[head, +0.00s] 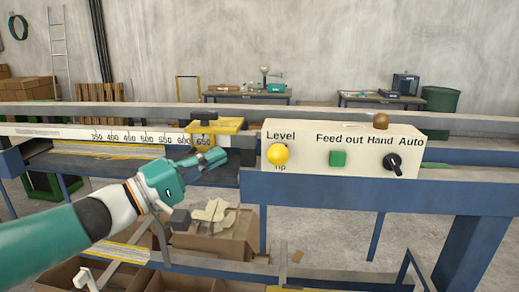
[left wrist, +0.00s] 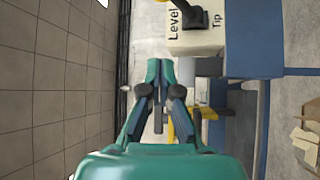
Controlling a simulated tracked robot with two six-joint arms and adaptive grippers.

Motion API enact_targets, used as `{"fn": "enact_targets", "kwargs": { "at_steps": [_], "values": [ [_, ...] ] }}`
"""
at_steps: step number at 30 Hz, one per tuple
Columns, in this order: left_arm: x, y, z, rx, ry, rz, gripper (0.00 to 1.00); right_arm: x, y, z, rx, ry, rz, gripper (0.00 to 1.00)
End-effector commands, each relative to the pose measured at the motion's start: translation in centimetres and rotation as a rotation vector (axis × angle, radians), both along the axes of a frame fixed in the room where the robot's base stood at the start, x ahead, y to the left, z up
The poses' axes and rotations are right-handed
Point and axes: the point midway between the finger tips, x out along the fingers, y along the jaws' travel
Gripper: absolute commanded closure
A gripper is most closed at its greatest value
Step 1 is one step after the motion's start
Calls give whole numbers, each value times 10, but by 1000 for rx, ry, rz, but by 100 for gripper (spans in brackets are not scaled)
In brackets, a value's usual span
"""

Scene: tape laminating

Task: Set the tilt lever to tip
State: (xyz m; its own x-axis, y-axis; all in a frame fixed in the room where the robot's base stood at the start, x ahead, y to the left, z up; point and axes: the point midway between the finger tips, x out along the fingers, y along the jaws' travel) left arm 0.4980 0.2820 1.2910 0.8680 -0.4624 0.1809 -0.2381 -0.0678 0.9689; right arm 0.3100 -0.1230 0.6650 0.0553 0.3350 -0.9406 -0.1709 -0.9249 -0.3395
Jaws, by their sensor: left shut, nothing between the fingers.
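The tilt lever's yellow knob (head: 278,154) is on the left end of a cream control panel (head: 308,172). It sits below the "Level" label and close above the partly covered "Tip" label. In the left wrist view the lever's dark base (left wrist: 194,18) shows between the two labels, with its knob cut by the top edge. I cannot tell exactly which way the lever leans. My left gripper (head: 221,156) is shut and empty, left of the knob and apart from it. Its closed fingers (left wrist: 160,68) point toward the panel in the left wrist view. My right gripper is not seen.
The panel also carries a green button (head: 338,158), a black Hand/Auto selector (head: 394,164) and a brown knob (head: 381,121) on top. A yellow stop (head: 214,126) sits on the ruler rail (head: 120,136) behind my left gripper. A box of scraps (head: 214,236) stands below.

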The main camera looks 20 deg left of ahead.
Motion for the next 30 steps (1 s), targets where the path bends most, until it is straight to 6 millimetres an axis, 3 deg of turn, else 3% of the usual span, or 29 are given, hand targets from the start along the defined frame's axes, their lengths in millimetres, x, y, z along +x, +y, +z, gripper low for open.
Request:
{"fn": "enact_targets", "kwargs": {
  "at_steps": [8, 20, 30],
  "values": [
    [17, -9, 4, -1, 0, -2, 100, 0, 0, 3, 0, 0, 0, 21],
    [86, -45, 18, 0, 1, 0, 100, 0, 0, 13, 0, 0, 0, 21],
    [60, -70, 9, 1, 0, 3, 100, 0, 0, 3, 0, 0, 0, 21]
  ]
}}
